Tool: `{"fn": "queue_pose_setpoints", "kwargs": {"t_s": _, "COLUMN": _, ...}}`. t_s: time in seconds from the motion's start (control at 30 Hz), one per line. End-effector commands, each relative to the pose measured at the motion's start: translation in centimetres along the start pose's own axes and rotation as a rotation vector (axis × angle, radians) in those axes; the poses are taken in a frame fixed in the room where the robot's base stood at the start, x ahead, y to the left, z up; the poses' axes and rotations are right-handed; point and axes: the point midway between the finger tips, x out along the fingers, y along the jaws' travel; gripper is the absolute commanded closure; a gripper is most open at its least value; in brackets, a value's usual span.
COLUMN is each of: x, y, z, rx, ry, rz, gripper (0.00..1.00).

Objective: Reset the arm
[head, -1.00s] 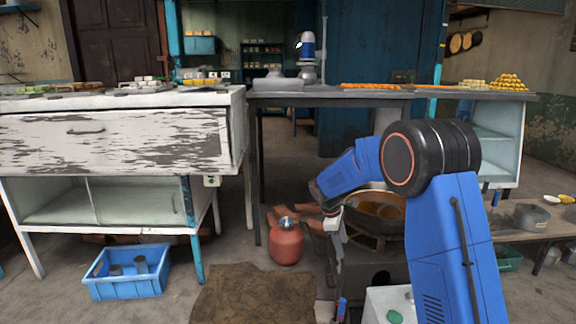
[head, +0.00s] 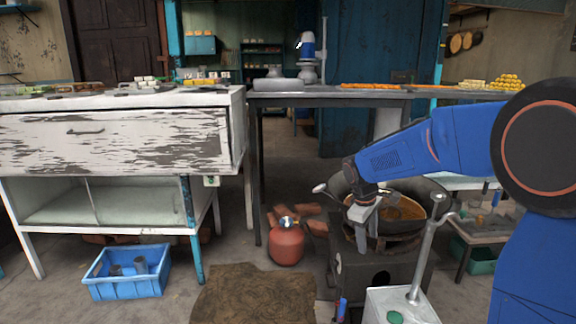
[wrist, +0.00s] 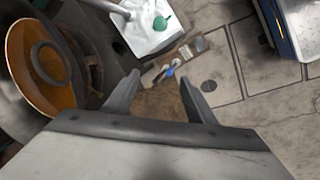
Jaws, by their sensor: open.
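My gripper (head: 362,232) is open and empty, pointing down in front of the wok in the head view. In the wrist view its two fingers (wrist: 158,80) are spread apart with nothing between them. The dark wok (head: 432,228) holds orange-brown liquid and sits on a dark stove (head: 385,270). The wok's orange liquid also shows at the left edge of the wrist view (wrist: 20,62). My forearm crosses in front of the wok's surroundings from the right.
A white box (head: 400,305) with a green spot and an upright metal rod (head: 424,262) stands at front right. A red gas cylinder (head: 286,244) stands left of the stove. A blue crate (head: 128,285) lies farther left. A long counter (head: 330,93) runs behind.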

Motion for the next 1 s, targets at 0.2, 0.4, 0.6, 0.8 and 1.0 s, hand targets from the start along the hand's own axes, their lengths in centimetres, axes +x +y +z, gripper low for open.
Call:
{"fn": "queue_pose_setpoints", "kwargs": {"t_s": 0.2, "x": -3.8, "y": -2.8, "z": 5.5, "rx": 0.148, "ry": 0.056, "rz": 0.001, "gripper": 0.49}}
{"fn": "queue_pose_setpoints", "kwargs": {"t_s": 0.4, "x": -6.2, "y": -5.8, "z": 10.2, "rx": 0.280, "ry": 0.105, "rz": -0.003, "gripper": 0.49}}
{"fn": "queue_pose_setpoints", "kwargs": {"t_s": 0.6, "x": -7.8, "y": -9.2, "z": 14.5, "rx": 0.412, "ry": 0.156, "rz": -0.010, "gripper": 0.49}}
{"fn": "queue_pose_setpoints", "kwargs": {"t_s": 0.8, "x": -8.7, "y": -12.8, "z": 18.5, "rx": 0.541, "ry": 0.208, "rz": -0.021, "gripper": 0.49}}
{"fn": "queue_pose_setpoints", "kwargs": {"t_s": 1.0, "x": -8.8, "y": -16.7, "z": 22.1, "rx": 0.669, "ry": 0.259, "rz": -0.035, "gripper": 0.49}}
